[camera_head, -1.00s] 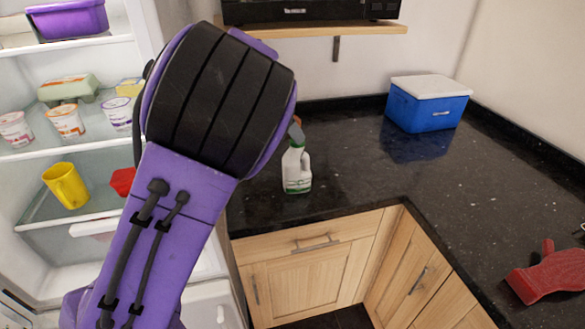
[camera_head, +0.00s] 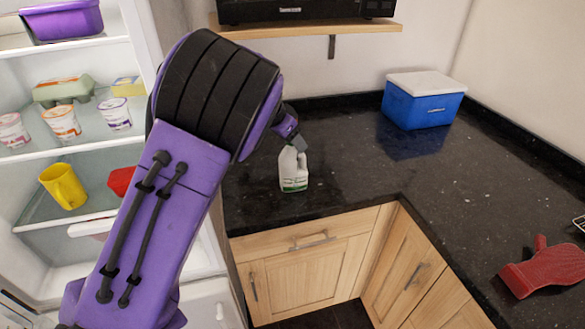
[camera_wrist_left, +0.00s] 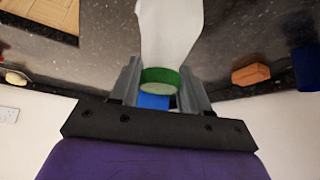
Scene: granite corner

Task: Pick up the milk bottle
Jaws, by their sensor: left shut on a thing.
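The milk bottle (camera_head: 293,172) is white with a green-marked label low on its side. It stands upright on the dark counter in the head view. My left gripper (camera_head: 299,144) reaches down to its top from behind my purple forearm. In the left wrist view my left gripper (camera_wrist_left: 160,88) is shut on the bottle, with a finger on each side of the green cap. The white body of the bottle (camera_wrist_left: 170,30) extends away from the fingers there. In the head view the cap is hidden by the gripper. My right gripper is not in view.
The dark counter (camera_head: 350,180) is clear around the bottle. A blue cooler with a white lid (camera_head: 423,102) stands at the back right. A red oven mitt (camera_head: 545,268) lies at the right. An open fridge (camera_head: 90,150) is at the left, and a shelf (camera_head: 310,40) hangs above.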

